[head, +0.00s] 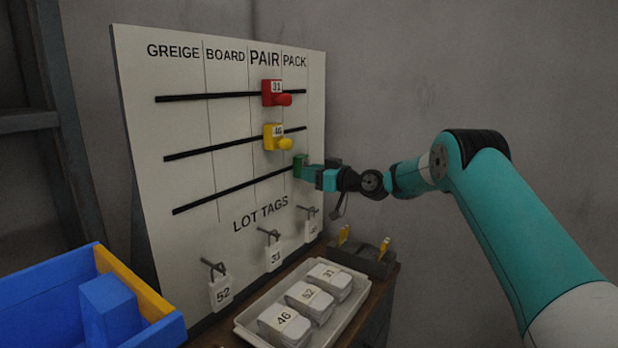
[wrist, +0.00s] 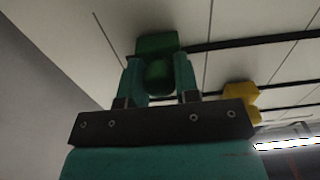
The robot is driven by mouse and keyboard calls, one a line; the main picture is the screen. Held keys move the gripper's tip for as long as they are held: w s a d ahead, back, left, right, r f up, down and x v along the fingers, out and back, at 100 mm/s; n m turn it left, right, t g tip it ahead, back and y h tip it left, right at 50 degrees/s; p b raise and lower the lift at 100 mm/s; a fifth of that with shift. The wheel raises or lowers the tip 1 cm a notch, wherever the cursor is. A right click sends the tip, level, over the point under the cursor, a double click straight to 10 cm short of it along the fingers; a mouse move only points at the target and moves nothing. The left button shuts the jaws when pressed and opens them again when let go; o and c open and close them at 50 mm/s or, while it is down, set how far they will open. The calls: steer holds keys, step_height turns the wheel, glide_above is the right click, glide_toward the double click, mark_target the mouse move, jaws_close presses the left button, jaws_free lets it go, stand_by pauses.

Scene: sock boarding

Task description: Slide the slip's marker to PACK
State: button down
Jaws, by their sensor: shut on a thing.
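The board (head: 150,130) has columns headed GREIGE, BOARD, PAIR and PACK, crossed by three dark rails. A green marker (head: 299,164) is at the right end of the lowest rail, under PACK. My gripper (head: 309,171) is shut on its knob; the wrist view shows the green marker (wrist: 157,43) with the knob between both fingers (wrist: 158,78). Any number on the green marker cannot be read. The red marker (head: 272,92), labelled 31, and the yellow marker (head: 273,136), labelled 46, are under PAIR on the upper and middle rails.
Tags hang on hooks under LOT TAGS, including tag 52 (head: 221,293) and tag 31 (head: 275,257). A white tray (head: 243,325) holds packs numbered 46, 52 and 31. A blue bin (head: 45,290) is at left. A dark block (head: 360,262) with yellow pieces stands below my gripper.

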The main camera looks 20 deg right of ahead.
steer(key=c, duration=0.9)
jaws_free()
steer(key=shift+w+d+r, duration=0.1)
steer(key=shift+w+d, duration=0.1)
steer(key=shift+d, duration=0.35)
steer(key=shift+o, duration=0.2)
steer(key=shift+a, duration=0.3)
steer(key=b+v, duration=0.5)
steer(key=v, duration=1.2)
steer(key=shift+s, duration=0.2)
steer(key=shift+d, duration=0.1)
